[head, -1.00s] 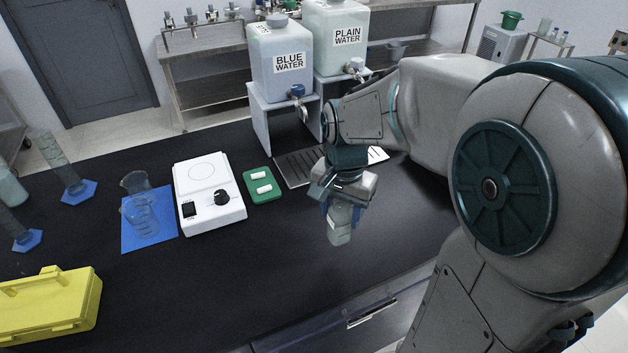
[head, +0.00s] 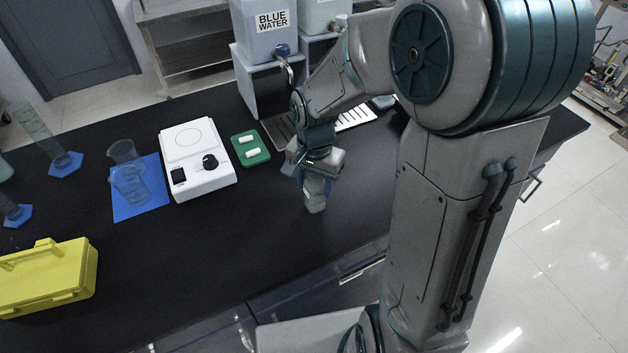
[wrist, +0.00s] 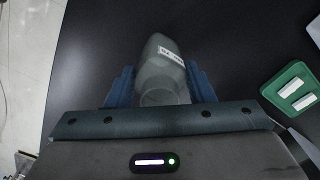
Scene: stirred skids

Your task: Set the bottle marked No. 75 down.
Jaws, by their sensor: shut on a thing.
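The bottle (head: 315,195) is small, clear and greyish, with a pale label that is too small to read for certain. It hangs below my gripper (head: 314,176) over the black bench top near its front edge; I cannot tell whether its base touches the bench. In the wrist view the bottle (wrist: 162,72) lies between the two blue fingers of my gripper (wrist: 162,88), which are shut on it. A white label shows on its side.
Left of the bottle are a green tray (head: 241,158) with two white bars, a white stirrer (head: 205,180), beakers (head: 130,185) on a blue mat (head: 150,208) and a yellow case (head: 45,285). A drip grille (head: 278,130) lies behind. Bare black bench (head: 200,250) stretches in front.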

